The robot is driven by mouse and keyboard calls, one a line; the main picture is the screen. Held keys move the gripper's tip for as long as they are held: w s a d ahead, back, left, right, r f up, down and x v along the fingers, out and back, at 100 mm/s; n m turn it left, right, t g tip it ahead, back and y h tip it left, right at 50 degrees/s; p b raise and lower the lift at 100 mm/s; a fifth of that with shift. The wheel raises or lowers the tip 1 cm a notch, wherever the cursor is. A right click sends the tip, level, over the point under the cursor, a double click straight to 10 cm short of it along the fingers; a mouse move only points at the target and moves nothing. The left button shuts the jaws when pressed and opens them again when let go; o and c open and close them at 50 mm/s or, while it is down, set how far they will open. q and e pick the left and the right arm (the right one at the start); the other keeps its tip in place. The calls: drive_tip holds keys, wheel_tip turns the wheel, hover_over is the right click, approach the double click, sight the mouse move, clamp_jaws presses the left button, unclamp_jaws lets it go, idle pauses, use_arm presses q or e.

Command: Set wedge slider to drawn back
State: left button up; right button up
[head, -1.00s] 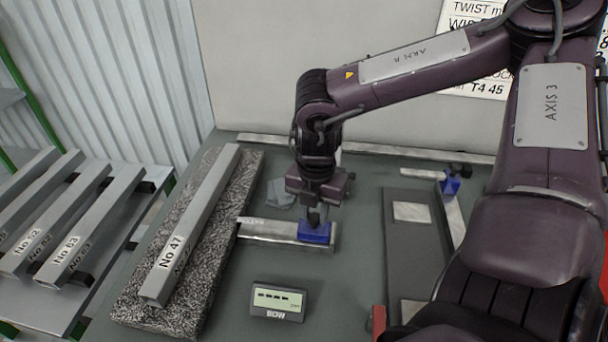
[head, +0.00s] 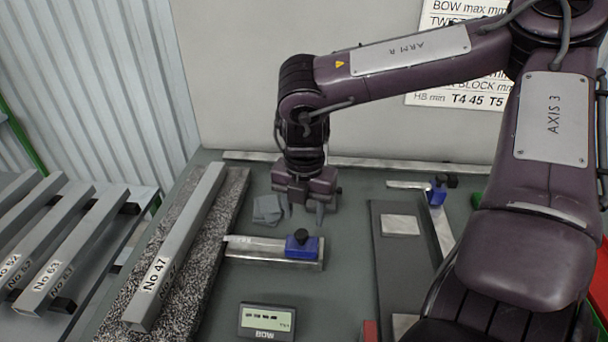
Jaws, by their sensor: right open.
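The wedge slider (head: 302,247) appears to be the blue block with a black knob, sitting near the right end of a short metal track (head: 262,255). A thin pale wedge strip (head: 252,240) extends left from it along the track. My right gripper (head: 303,204) is open and empty, pointing down just behind the slider and apart from it. A second blue block with a black knob (head: 437,190) sits on an L-shaped metal square at the right. My left gripper is not in view.
A grey bar marked No 47 (head: 178,245) lies on a speckled stone slab (head: 222,222) at left. A display box (head: 266,321) stands in front of the track. A grey cloth (head: 267,209) lies behind it. A dark plate (head: 396,270) lies at right.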

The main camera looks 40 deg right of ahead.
drive_tip(key=shift+r, duration=1.5)
